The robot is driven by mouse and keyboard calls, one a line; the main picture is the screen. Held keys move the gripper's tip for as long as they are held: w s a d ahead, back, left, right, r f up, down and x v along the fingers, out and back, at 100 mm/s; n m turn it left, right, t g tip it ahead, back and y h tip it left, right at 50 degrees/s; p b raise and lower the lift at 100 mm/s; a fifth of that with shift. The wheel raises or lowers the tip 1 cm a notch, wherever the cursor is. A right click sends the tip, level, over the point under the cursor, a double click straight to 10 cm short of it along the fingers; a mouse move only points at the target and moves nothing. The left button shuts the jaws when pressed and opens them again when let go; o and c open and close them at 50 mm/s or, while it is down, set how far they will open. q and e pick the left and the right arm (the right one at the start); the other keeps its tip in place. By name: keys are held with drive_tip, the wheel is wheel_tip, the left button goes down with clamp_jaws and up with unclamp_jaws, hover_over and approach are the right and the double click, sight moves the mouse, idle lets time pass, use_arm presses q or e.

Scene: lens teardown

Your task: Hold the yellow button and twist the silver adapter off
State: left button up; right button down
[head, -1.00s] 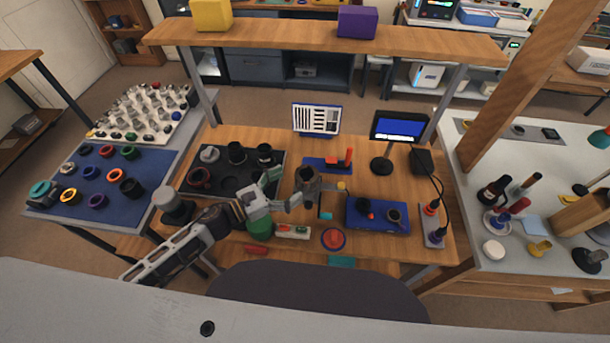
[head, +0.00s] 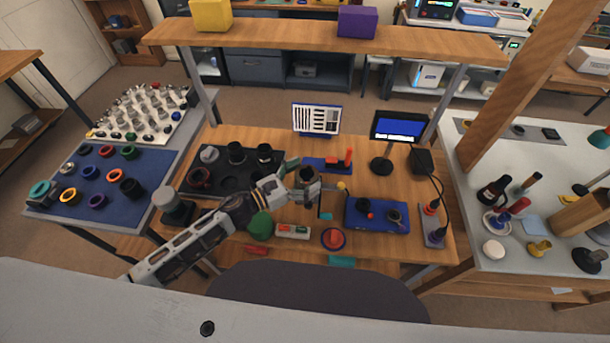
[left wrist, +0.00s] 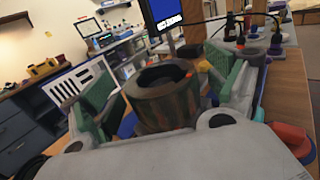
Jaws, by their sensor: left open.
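A dark grey-brown upright barrel (head: 307,174) with an open top stands on the wooden bench. It is large in the left wrist view (left wrist: 165,108), between my green-padded fingers. I cannot tell a separate silver adapter from the barrel's greyish upper ring. A small yellow knob (head: 341,186), which may be the yellow button, shows just right of the barrel; a yellow spot (left wrist: 204,66) also shows behind the barrel in the left wrist view. My left gripper (head: 304,183) is open, with one finger on either side of the barrel. Finger contact is unclear. My right gripper is not in view.
A black tray (head: 232,183) with round parts lies left of the barrel. A blue tray (head: 378,228) lies to the right. A red round piece (head: 333,238) and a green dome (head: 260,225) sit near the front. A monitor (head: 399,127) stands behind.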

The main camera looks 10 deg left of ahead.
use_arm(q)
drive_tip(key=c, duration=1.2)
drive_tip(key=shift+o, duration=0.2)
idle(0.6)
